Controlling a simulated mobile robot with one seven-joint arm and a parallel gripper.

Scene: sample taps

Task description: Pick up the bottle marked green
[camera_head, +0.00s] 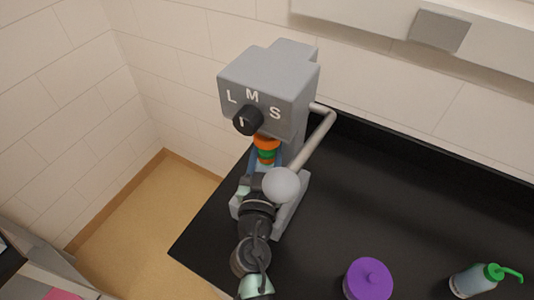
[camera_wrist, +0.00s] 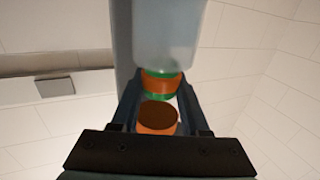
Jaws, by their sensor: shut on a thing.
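A small orange-and-green banded bottle (camera_wrist: 160,84) is between the two fingers of my gripper (camera_wrist: 159,106) in the wrist view. My gripper is shut on it. An orange piece with a dark brown round face (camera_wrist: 157,117) shows nearer the wrist camera. A pale translucent body (camera_wrist: 168,32) is above the bands, and I cannot tell how the parts join. In the head view the orange and green bands (camera_head: 266,152) show just under the grey tap machine (camera_head: 262,82), with my gripper (camera_head: 265,165) around them. My arm hides the lower part.
The machine has a black dial, L, M, S letters and a lever with a grey ball (camera_head: 281,185) close to my gripper's right. A purple lidded container (camera_head: 368,280) and a green-nozzled wash bottle (camera_head: 474,281) stand on the black counter (camera_head: 400,210). The counter between is clear.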

